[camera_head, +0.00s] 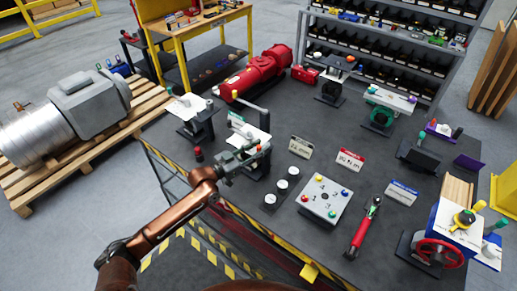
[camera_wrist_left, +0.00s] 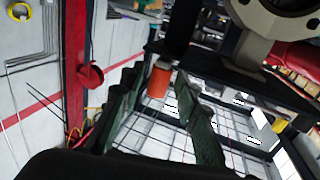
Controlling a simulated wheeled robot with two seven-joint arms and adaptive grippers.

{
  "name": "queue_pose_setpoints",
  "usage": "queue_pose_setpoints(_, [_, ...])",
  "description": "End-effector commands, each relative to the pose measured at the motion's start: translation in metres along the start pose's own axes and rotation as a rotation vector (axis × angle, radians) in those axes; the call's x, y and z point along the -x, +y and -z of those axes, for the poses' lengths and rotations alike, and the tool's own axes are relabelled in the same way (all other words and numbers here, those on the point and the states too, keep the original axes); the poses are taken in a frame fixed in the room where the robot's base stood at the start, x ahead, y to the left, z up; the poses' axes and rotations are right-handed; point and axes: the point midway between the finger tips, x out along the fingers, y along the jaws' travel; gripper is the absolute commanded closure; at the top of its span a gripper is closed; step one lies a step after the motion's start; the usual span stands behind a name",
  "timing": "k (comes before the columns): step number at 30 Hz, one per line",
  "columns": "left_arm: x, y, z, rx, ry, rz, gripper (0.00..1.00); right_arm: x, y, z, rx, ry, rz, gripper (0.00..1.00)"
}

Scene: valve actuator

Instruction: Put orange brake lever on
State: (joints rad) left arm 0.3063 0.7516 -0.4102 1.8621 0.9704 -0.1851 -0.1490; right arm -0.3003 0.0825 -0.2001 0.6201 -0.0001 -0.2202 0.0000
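My left gripper (camera_head: 256,154) is over the near left part of the dark table, in front of a stand with a white plate (camera_head: 250,131). In the left wrist view its two dark green fingers (camera_wrist_left: 162,105) are spread apart. An orange cylindrical grip (camera_wrist_left: 160,80), seemingly the end of the brake lever, shows between them on a dark bar. Gaps show on both sides of it, and I cannot tell whether the fingers reach around it. In the head view a small orange spot (camera_head: 258,147) shows near the fingertips. My right gripper is out of view.
A second stand with a white plate (camera_head: 187,105) is close on the left. A panel with coloured knobs (camera_head: 324,199) and a red-handled tool (camera_head: 363,229) lie to the right. A red cylinder machine (camera_head: 255,76) lies behind. A valve box with red wheel (camera_head: 440,252) stands at right.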

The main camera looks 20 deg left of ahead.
Motion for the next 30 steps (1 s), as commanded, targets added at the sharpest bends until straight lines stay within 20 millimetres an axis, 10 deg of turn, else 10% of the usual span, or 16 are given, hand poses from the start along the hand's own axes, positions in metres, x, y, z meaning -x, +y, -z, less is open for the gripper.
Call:
queue_pose_setpoints(13, [0.012,0.000,-0.002,0.000,-0.003,0.000,0.67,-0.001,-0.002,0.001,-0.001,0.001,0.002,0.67])
queue_pose_setpoints(30, [0.113,0.000,-0.002,-0.001,-0.004,0.000,0.67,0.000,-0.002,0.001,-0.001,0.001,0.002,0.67])
